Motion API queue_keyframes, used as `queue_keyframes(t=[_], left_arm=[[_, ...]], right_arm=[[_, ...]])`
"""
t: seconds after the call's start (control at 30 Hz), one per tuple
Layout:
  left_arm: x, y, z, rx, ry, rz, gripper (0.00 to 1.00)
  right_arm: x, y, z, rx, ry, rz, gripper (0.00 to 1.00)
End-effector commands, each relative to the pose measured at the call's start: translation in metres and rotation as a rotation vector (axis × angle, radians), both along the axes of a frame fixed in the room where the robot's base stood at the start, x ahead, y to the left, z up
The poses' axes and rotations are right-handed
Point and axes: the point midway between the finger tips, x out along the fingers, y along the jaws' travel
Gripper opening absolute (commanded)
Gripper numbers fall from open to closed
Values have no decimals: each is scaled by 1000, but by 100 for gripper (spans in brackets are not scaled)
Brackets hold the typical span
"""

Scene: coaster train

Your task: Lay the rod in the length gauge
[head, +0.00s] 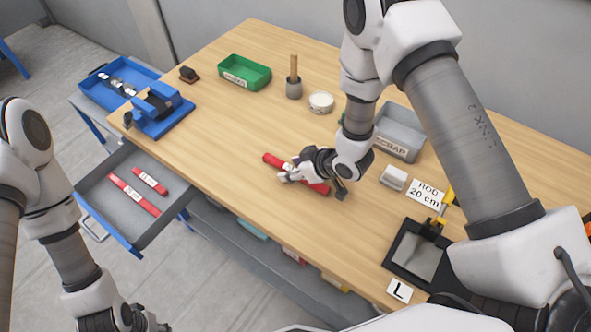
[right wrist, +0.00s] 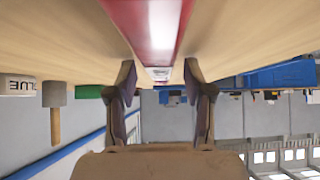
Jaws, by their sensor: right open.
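A red rod (head: 272,159) with a pale label lies on the wooden table, partly hidden by my right gripper (head: 312,181). In the right wrist view the right gripper (right wrist: 158,78) is open, its two fingers on either side of the red rod (right wrist: 145,30) with gaps showing. A blue fixture (head: 160,112) stands at the table's left edge; a black frame (head: 411,256) with a yellow clamp is at the right. I cannot tell for sure which is the length gauge. My left gripper (head: 122,322) is at the bottom left, partly cut off, away from the table.
A "ROD 20 cm" card (head: 426,193) and an "L" card (head: 400,290) lie at the right. An open drawer (head: 112,210) holds two red rods.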

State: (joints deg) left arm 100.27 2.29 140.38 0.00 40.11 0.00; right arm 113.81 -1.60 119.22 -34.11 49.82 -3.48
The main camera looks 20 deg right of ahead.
Motion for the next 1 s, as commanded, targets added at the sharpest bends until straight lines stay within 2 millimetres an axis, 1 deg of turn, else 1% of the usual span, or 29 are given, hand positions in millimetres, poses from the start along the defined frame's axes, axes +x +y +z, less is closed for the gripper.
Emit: queue_keyframes(t=[0.07, 0.1, 0.17, 0.2, 0.23, 0.57, 0.7, 0.87, 1.0], left_arm=[[0, 0, -1, 0, 0, 0, 37], [0, 0, -1, 0, 0, 0, 37], [0, 0, -1, 0, 0, 0, 37], [0, 0, -1, 0, 0, 0, 37], [0, 0, -1, 0, 0, 0, 37], [0, 0, -1, 0, 0, 0, 37], [0, 0, -3, 0, 0, 0, 37], [0, 0, -9, 0, 0, 0, 37], [0, 0, -18, 0, 0, 0, 37]], right_arm=[[0, 0, 0, 0, 0, 0, 52], [0, 0, 0, 0, 0, 0, 45], [0, 0, 0, 0, 0, 0, 24], [0, 0, 0, 0, 0, 0, 10], [0, 0, 0, 0, 0, 0, 0], [0, 0, 0, -1, -1, 0, 0], [0, 0, 3, -1, -2, 0, 0], [1, -1, 16, -2, -4, 1, 0], [0, 0, 36, -2, -5, 1, 0]])
